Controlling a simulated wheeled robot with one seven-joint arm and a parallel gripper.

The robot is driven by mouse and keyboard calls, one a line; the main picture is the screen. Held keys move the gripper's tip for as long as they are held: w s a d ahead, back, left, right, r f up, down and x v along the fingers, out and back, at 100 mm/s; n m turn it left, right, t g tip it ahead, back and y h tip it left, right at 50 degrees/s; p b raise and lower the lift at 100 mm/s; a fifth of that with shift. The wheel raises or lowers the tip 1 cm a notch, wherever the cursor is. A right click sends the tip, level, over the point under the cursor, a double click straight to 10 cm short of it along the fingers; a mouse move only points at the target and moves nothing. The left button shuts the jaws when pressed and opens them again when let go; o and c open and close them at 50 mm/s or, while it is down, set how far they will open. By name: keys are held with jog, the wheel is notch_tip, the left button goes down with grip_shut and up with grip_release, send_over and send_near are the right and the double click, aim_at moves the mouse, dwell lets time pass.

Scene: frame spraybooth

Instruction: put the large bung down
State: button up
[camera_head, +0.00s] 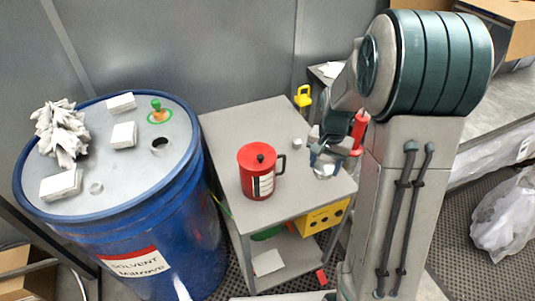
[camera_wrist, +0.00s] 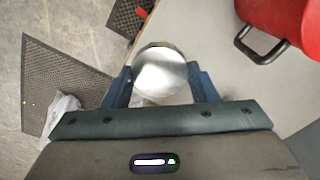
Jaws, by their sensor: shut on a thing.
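The large bung (camera_wrist: 160,68) is a round, shiny metal piece between the two blue fingers of my gripper (camera_wrist: 160,86) in the wrist view. My gripper (camera_head: 326,157) is shut on it. In the head view the gripper is over the right side of the grey cart top (camera_head: 234,128), right of the red can.
A red lidded can (camera_head: 257,176) with a black handle stands mid-cart. A small pale cap (camera_head: 297,143) lies behind it. Left is a blue solvent drum (camera_head: 130,240) with an open hole (camera_head: 160,144), white blocks and crumpled cloth on top. The cart's front left is clear.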

jog(key=shift+s+f+m, duration=0.15)
jog(key=shift+m, duration=0.15)
jog(key=shift+w+a+f, duration=0.15)
jog(key=shift+w+f, duration=0.05)
jog(key=shift+w, duration=0.1)
jog(key=w+a+f+p, duration=0.1)
jog(key=w+f, duration=0.1)
jog(key=w, duration=0.1)
jog(key=w+a+f+p, duration=0.1)
jog(key=w+a+f, duration=0.1)
jog(key=w, duration=0.1)
jog(key=w+a+f, duration=0.2)
jog(key=w, duration=0.1)
jog(key=shift+w+f+p, duration=0.15)
jog(key=shift+p, duration=0.25)
jog(key=shift+f+p, duration=0.5)
jog(key=shift+f, duration=1.55)
jog(key=shift+f, duration=0.2)
jog(key=o, duration=0.9)
jog(key=shift+r, duration=0.1)
